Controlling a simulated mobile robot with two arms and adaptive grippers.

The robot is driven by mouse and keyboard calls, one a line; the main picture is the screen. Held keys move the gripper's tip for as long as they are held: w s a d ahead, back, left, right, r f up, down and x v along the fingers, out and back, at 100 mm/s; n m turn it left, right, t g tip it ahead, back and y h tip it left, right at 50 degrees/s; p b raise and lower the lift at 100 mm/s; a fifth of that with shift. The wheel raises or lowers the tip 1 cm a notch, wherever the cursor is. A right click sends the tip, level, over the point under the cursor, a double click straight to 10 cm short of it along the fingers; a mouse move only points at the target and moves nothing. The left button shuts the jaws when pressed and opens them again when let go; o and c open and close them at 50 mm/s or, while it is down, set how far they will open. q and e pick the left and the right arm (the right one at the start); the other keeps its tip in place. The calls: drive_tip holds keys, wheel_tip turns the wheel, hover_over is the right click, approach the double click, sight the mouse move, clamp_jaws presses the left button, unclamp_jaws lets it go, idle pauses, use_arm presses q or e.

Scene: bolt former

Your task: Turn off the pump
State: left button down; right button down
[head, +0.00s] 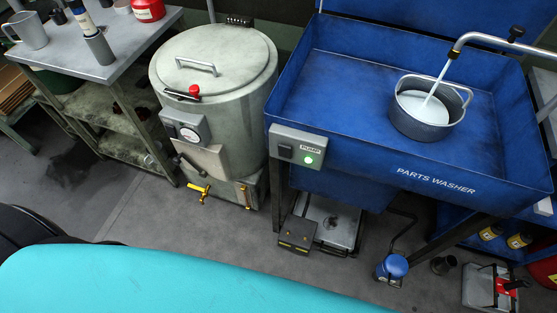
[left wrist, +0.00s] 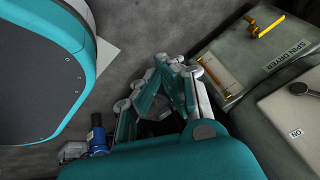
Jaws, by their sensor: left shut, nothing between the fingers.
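The pump control box (head: 298,148) is a grey box on the left front corner of the blue parts washer (head: 330,75). It has a black switch (head: 285,151), a PUMP label and a lit green light (head: 308,158). Pale liquid runs from the bent spout (head: 485,38) into a metal bucket (head: 426,124) in the basin. My left gripper (left wrist: 172,66) shows only in the left wrist view. It is shut and empty, beside the grey spin dryer (left wrist: 235,75). The pump box is outside that view. My right gripper is in neither view.
The round spin dryer (head: 214,100) with yellow taps (head: 199,192) stands left of the washer. A metal table (head: 105,50) with a cup and a red container is at the far left. A pedal unit (head: 297,232) and a blue-topped item (head: 392,267) are on the floor.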

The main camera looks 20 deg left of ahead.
sight(285, 152)
use_arm(q)
drive_tip(key=w+a+r+m+t+h+b, duration=0.1)
drive_tip(key=w+a+r+m+t+h, duration=0.15)
drive_tip(key=w+r+m+t, duration=0.9)
drive_tip(key=w+d+r+m+g+h, duration=0.1)
drive_tip(key=d+r+m+h, duration=0.2)
drive_tip(key=r, duration=0.7)
drive_tip(key=d+r+m+g+h+b, duration=0.1)
drive_tip(key=d+r+m+h, duration=0.3)
drive_tip(key=r, duration=0.6)
drive_tip(key=w+d+r+m+g+h+b, duration=0.1)
drive_tip(key=d+r+m+h, duration=0.3)
drive_tip(key=r, duration=0.6)
drive_tip(key=shift+w+g+h, duration=0.35)
drive_tip(key=shift+g, duration=0.2)
drive_tip(key=shift+d, duration=0.15)
drive_tip(key=w+a+x, duration=0.2)
drive_tip(key=x, duration=1)
drive_tip(key=shift+w+d, duration=0.25)
drive_tip(key=shift+w, duration=0.15)
drive_tip(key=shift+r, duration=0.1)
